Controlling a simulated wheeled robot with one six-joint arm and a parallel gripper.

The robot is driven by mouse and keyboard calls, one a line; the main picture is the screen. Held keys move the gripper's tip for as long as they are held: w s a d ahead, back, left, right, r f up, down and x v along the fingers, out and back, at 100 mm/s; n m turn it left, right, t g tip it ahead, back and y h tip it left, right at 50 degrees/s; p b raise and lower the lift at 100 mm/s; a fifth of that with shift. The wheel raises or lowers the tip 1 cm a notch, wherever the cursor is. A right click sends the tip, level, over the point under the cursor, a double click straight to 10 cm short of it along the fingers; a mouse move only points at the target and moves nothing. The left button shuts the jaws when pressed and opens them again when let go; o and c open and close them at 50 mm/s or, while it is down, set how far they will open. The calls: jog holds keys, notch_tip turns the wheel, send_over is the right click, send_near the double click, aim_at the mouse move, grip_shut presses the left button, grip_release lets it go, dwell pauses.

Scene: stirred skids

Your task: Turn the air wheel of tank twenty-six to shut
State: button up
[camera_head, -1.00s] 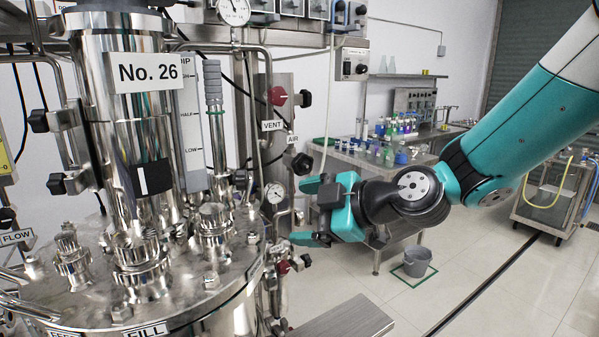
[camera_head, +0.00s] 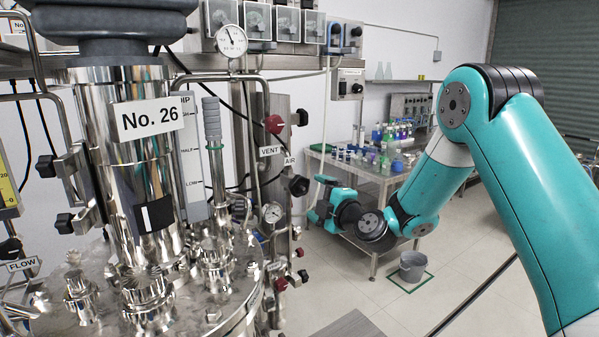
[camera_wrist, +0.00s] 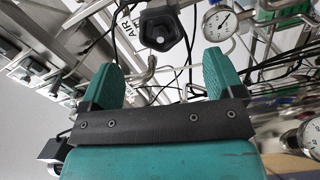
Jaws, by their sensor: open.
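Tank No. 26 (camera_head: 148,120) stands at the left in the head view. The air wheel (camera_head: 299,185) is a black knob beside the AIR label (camera_head: 290,160), right of the tank. In the wrist view the air wheel (camera_wrist: 162,28) shows its front face beyond the gap between my fingers, with the AIR label (camera_wrist: 125,18) to its left. My gripper (camera_head: 317,198) is open and empty, just right of the wheel in the head view. In the wrist view my gripper (camera_wrist: 161,72) has its teal fingers apart, and they do not touch the wheel.
A red knob (camera_head: 274,124) sits above the VENT label (camera_head: 269,151), with a black knob (camera_head: 303,118) beside it. Small gauges (camera_head: 272,213) and pipes crowd the wheel. A bench with bottles (camera_head: 345,165) and a grey bucket (camera_head: 413,266) stand behind. Floor at right is open.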

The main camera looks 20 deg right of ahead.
aim_at(301, 188)
jog(key=p+x, duration=0.5)
jog(key=x, duration=0.2)
jog(key=shift+w+a+r, duration=0.1)
jog(key=shift+w+r, duration=0.05)
jog(key=shift+w+a, duration=0.15)
jog(key=shift+w, duration=0.5)
jog(key=shift+c, duration=0.4)
jog(key=c, duration=0.8)
jog(key=shift+f, duration=0.25)
